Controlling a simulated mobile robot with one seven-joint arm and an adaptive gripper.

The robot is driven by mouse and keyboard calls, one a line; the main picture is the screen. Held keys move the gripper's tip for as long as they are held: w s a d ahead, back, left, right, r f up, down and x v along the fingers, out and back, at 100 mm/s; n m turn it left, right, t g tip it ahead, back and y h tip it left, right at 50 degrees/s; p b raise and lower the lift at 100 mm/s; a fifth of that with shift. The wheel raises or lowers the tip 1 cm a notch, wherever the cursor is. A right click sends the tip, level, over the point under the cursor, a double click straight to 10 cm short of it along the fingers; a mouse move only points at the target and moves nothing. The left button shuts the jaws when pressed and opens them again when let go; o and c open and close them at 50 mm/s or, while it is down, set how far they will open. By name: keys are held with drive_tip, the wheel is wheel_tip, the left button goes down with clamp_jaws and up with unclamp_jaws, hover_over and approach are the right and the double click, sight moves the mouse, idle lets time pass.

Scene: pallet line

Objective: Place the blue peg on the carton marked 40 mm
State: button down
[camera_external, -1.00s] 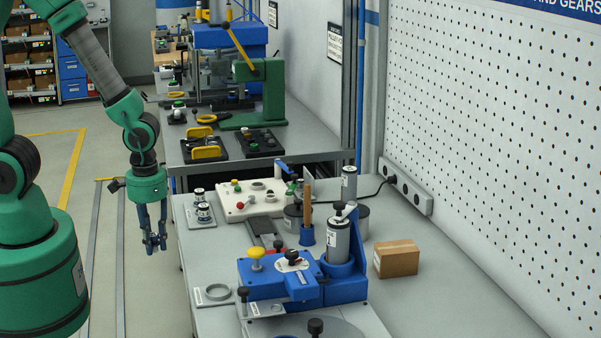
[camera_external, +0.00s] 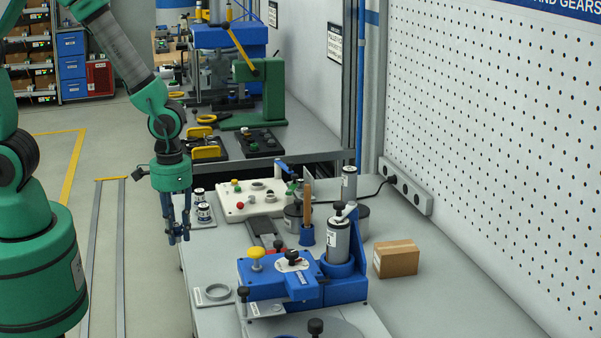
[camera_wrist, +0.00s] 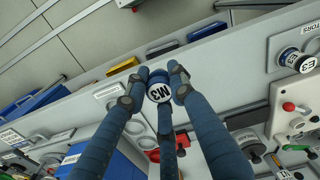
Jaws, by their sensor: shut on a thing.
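My gripper (camera_external: 179,238) hangs over the left edge of the workbench, fingers down. In the wrist view its blue fingers (camera_wrist: 161,85) are closed around a small blue peg (camera_wrist: 159,91) with a round white end that seems to read M3. The fingers hide most of its side, and I cannot make the peg out in the external view. A brown cardboard carton (camera_external: 396,260) stands on the bench at the right, well apart from my gripper. Its marking is too small to read. The carton is not in the wrist view.
A blue fixture (camera_external: 280,280) with a grey cylinder (camera_external: 338,240) stands between my gripper and the carton. Small white-and-black cylinders (camera_external: 204,212) stand close right of my gripper. A white panel (camera_external: 250,200) lies behind. The bench right of the carton is clear.

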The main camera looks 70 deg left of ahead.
drive_tip(key=w+d+r+m+p, duration=0.1)
drive_tip(key=w+d+m+p, duration=0.1)
drive_tip(key=w, duration=0.9)
drive_tip(key=w+d+r+m+p, duration=0.1)
drive_tip(key=w+d+p, duration=0.4)
drive_tip(key=w, duration=0.6)
drive_tip(key=w+d+r+m+p, duration=0.2)
drive_tip(key=w+d+p, duration=0.1)
drive_tip(key=w, duration=0.8)
drive_tip(key=shift+d+r+m, duration=0.2)
drive_tip(key=shift+d+m, duration=0.1)
drive_tip(key=shift+d, duration=0.35)
drive_tip(key=shift+w, duration=0.1)
drive_tip(key=shift+w, duration=0.1)
drive_tip(key=p, duration=0.2)
hover_over(386, 248)
drive_tip(key=shift+d+f, duration=0.1)
drive_tip(key=shift+f, duration=0.6)
drive_tip(key=shift+f, duration=0.1)
drive_tip(key=shift+f, duration=1.7)
drive_tip(key=shift+f, duration=0.15)
